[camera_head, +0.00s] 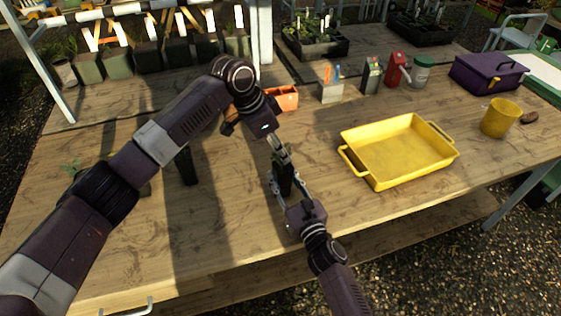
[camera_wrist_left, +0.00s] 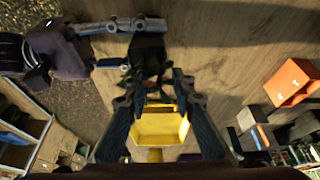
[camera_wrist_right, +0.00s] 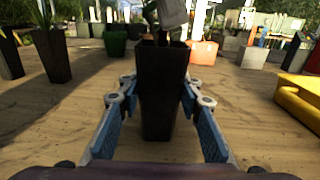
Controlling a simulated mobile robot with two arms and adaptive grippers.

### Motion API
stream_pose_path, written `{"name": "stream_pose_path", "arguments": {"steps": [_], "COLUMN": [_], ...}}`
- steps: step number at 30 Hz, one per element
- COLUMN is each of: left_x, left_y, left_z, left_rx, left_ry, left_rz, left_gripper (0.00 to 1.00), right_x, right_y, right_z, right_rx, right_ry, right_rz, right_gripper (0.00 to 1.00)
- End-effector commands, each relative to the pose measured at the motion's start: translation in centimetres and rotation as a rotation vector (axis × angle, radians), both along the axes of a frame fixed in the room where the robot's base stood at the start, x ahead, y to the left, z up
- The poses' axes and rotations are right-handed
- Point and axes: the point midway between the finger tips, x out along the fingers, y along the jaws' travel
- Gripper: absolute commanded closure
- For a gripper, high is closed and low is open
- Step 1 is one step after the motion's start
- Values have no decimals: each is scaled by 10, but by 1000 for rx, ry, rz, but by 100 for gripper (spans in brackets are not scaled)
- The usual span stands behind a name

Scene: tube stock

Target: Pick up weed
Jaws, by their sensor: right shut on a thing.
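A tall dark pot (camera_head: 286,180) stands on the wooden table, and my right gripper (camera_head: 280,190) is shut around it. In the right wrist view the pot (camera_wrist_right: 162,95) is upright between the two fingers (camera_wrist_right: 160,98). My left gripper (camera_head: 281,150) points down just above the pot's mouth. In the left wrist view its fingers (camera_wrist_left: 160,85) are apart, with green leaves (camera_wrist_left: 152,70) of a plant near and between the tips. I cannot tell a weed apart from other growth there, and the head view hides the plant behind my left gripper.
A yellow tray (camera_head: 398,150) lies right of the pot, with a yellow cup (camera_head: 500,117) beyond it. Another dark pot (camera_head: 187,166) stands left. The front table is clear.

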Motion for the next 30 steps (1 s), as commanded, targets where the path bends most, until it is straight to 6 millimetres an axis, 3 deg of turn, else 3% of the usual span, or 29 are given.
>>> {"name": "stream_pose_path", "arguments": {"steps": [2, 8, 20, 25, 30], "left_x": [0, 0, 0, 1, 1], "left_y": [0, 0, 0, -1, -1], "left_z": [0, 0, 2, 20, 56], "left_rx": [0, 0, 0, -2, -2], "left_ry": [0, 0, 0, -3, -4], "left_rz": [0, 0, 0, -1, -1], "left_gripper": [79, 100, 100, 100, 100], "right_x": [0, 0, 0, 0, 0], "right_y": [0, 0, 0, 0, 0], "right_z": [0, 0, 0, 0, 0], "right_rx": [0, 0, 0, 0, 0], "right_ry": [0, 0, 0, 0, 0], "right_rz": [0, 0, 0, 0, 0], "right_gripper": [96, 96, 96, 96, 96]}}
